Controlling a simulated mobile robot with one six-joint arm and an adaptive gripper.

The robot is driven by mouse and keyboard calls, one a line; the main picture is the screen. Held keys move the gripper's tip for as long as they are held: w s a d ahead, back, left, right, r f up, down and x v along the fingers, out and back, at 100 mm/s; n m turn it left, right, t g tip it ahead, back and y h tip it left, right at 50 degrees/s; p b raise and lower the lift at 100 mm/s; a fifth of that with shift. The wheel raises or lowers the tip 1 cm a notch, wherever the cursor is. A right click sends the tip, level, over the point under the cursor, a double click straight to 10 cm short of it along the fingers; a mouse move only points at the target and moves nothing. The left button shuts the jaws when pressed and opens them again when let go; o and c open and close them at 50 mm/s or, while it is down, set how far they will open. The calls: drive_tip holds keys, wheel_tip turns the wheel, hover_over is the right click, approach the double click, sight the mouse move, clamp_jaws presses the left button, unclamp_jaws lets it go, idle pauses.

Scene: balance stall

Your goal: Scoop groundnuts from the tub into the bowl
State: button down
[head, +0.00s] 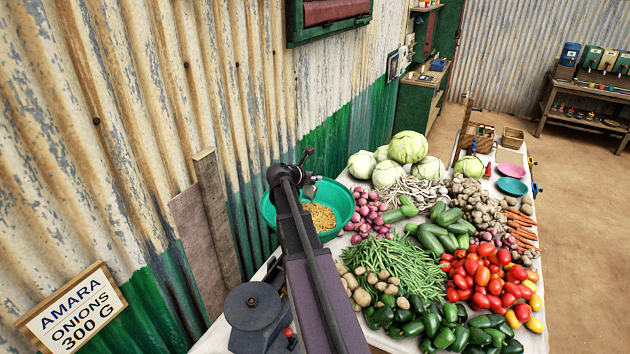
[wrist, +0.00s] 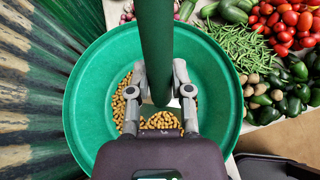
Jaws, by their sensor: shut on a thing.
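The green tub (wrist: 85,95) stands beside the corrugated wall, with tan groundnuts (wrist: 165,122) in its bottom. The tub also shows in the head view (head: 342,205), and so do the nuts (head: 322,217). My gripper (wrist: 160,80) is over the tub, shut on a dark green bar-like thing (wrist: 155,40), seemingly the scoop's handle. Its scooping end is hidden, so I cannot tell whether it carries nuts. A teal bowl or dish (head: 512,186) and a pink one (head: 510,170) lie at the far right of the table; I cannot tell which is the task's bowl.
Red onions (head: 368,210), green beans (head: 395,262), potatoes (head: 370,285), tomatoes (head: 488,275) and green peppers (head: 440,325) crowd the table right of the tub. Cabbages (head: 408,147) lie behind. A dark round device (head: 252,305) stands at the near left. The wall is close on the left.

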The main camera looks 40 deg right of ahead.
drive_tip(key=shift+r+p, duration=0.15)
drive_tip(key=shift+p, duration=0.2)
drive_tip(key=shift+d+r+y+p, duration=0.1)
drive_tip(key=shift+r+y+p, duration=0.05)
drive_tip(key=shift+y+p, duration=0.4)
drive_tip(key=y+p, duration=0.2)
drive_tip(key=p, duration=0.1)
drive_tip(key=r+y+p, duration=0.1)
drive_tip(key=y+p, duration=0.2)
drive_tip(key=p, duration=0.1)
drive_tip(key=shift+r+m, duration=0.15)
drive_tip(key=shift+m, duration=0.25)
drive_tip(key=y+p, duration=0.1)
drive_tip(key=y, duration=0.1)
drive_tip(key=y+p, duration=0.2)
drive_tip(key=shift+r, duration=0.4)
drive_tip(key=shift+r+m+y+p, duration=0.15)
drive_tip(key=shift+m+y+p, duration=0.2)
drive_tip(key=shift+y, duration=0.9)
